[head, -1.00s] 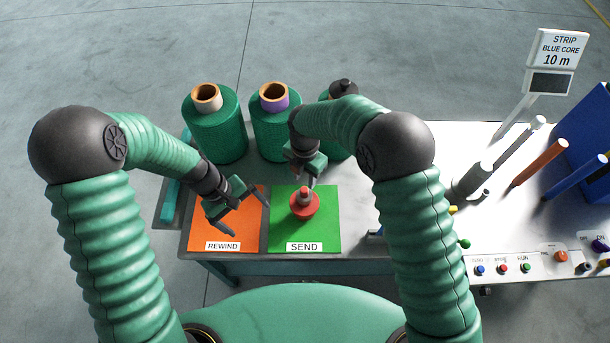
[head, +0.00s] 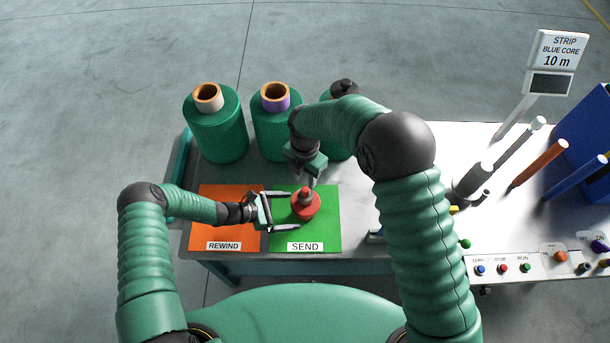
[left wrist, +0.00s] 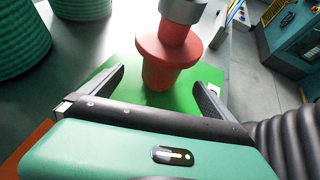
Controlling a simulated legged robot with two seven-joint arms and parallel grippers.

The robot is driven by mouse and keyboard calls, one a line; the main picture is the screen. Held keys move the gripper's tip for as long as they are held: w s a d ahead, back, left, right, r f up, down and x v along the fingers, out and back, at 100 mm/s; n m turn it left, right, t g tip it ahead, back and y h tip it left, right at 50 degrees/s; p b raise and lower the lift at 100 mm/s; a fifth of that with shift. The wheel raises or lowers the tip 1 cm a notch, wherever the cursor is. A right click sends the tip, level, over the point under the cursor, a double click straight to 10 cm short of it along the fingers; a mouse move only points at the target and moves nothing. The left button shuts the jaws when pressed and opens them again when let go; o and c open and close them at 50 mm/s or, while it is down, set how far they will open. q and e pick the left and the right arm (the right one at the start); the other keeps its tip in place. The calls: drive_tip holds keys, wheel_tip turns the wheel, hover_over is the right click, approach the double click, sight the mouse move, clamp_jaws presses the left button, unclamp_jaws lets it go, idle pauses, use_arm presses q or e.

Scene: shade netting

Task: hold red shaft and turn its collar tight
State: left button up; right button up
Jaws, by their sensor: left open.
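A red shaft (head: 305,206) with a wide round flange stands upright on the green SEND mat (head: 328,225). It also shows in the left wrist view (left wrist: 160,72), with a grey cylindrical piece (left wrist: 183,9) on top, cut off by the frame edge. My left gripper (head: 294,210) is open and level, coming from the left, low over the mat. Its fingertips reach to either side of the shaft's lower part, apart from it. My right gripper (head: 307,181) points down at the shaft's top from above; its fingertips are too small and covered to tell their grip.
The orange REWIND mat (head: 222,225) lies left of the green one. Green net rolls (head: 215,130) stand behind. Right of my right arm are upright rods (head: 540,163), a button panel (head: 525,268) and a sign reading STRIP BLUE CORE 10 m (head: 558,50).

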sight(305, 194)
use_arm(q)
drive_tip(key=x, duration=0.6)
drive_tip(key=shift+r, duration=0.1)
clamp_jaws()
idle(0.6)
use_arm(e)
drive_tip(key=shift+o, duration=0.4)
idle(0.3)
drive_tip(key=o, duration=0.6)
wheel_tip(305, 194, down, 2)
drive_tip(key=shift+w+f+m, duration=0.1)
drive_tip(key=shift+f+m, duration=0.1)
drive_tip(key=shift+m, duration=0.5)
wheel_tip(305, 194, down, 9)
drive_tip(key=shift+r, duration=0.15)
drive_tip(key=shift+d, duration=0.1)
clamp_jaws()
